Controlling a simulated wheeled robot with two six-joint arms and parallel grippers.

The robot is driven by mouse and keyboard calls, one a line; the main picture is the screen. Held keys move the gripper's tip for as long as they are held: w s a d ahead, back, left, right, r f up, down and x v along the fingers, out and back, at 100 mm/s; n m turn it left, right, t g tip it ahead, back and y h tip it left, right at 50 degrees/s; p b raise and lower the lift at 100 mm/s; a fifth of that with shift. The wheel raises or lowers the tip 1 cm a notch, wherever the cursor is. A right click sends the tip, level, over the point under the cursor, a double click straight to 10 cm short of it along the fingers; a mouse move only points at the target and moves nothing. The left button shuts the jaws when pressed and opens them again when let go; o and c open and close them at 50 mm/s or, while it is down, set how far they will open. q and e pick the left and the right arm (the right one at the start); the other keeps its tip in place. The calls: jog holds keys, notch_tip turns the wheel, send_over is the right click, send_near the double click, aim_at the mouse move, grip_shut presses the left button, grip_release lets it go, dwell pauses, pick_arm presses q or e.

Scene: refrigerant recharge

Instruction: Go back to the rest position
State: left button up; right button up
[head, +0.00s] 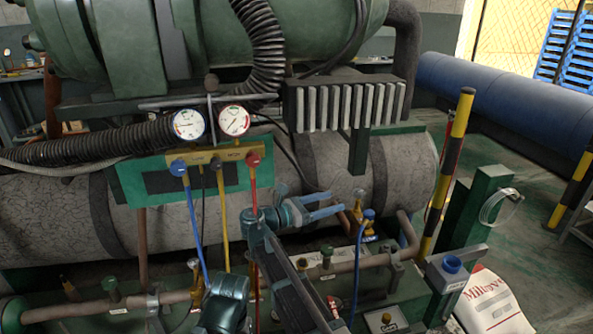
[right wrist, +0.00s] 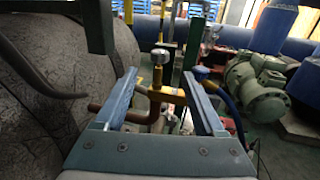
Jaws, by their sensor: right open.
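My right gripper (head: 322,206) is open in the head view, with its two blue fingers pointing right in front of the large grey tank. Nothing is between its fingers in that view. The right wrist view also shows the open gripper (right wrist: 165,100), with a brass valve (right wrist: 159,92) seen beyond and between the fingers. In the head view a brass valve with a blue cap (head: 369,216) stands just right of the fingertips, apart from them as far as I can tell. My left gripper is not clearly in view.
A gauge manifold (head: 215,157) with blue, yellow and red hoses hangs at left centre. A blue hose (head: 357,262) runs down from the capped valve. Copper pipes (head: 130,307) cross the front. A yellow-black post (head: 455,150) and a white sack (head: 492,305) stand at right.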

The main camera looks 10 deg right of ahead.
jog(key=s+d+f+m+g+y, duration=0.3)
jog(key=s+f+m+y, duration=0.65)
jog(key=f, duration=0.55)
jog(key=s+a+f+m+y, duration=0.2)
jog(key=s+a+m, duration=0.1)
jog(key=s+a+f+m+y, duration=0.2)
jog(key=s+a+m+y, duration=0.1)
jog(key=a+m, duration=0.1)
jog(key=s+a+f+m+y, duration=0.3)
jog(key=s+m, duration=0.1)
jog(key=shift+a+g, duration=0.15)
jog(key=shift+g, duration=0.15)
jog(key=s+a+n+g+h, duration=0.1)
jog(key=s+a+n, duration=0.35)
jog(key=a, duration=0.55)
notch_tip(320, 180, up, 27)
jog(key=m+p, duration=0.1)
jog(key=p, duration=2.5)
jog(key=shift+s+f, duration=0.15)
jog(key=shift+s, duration=0.3)
jog(key=shift+a, duration=0.1)
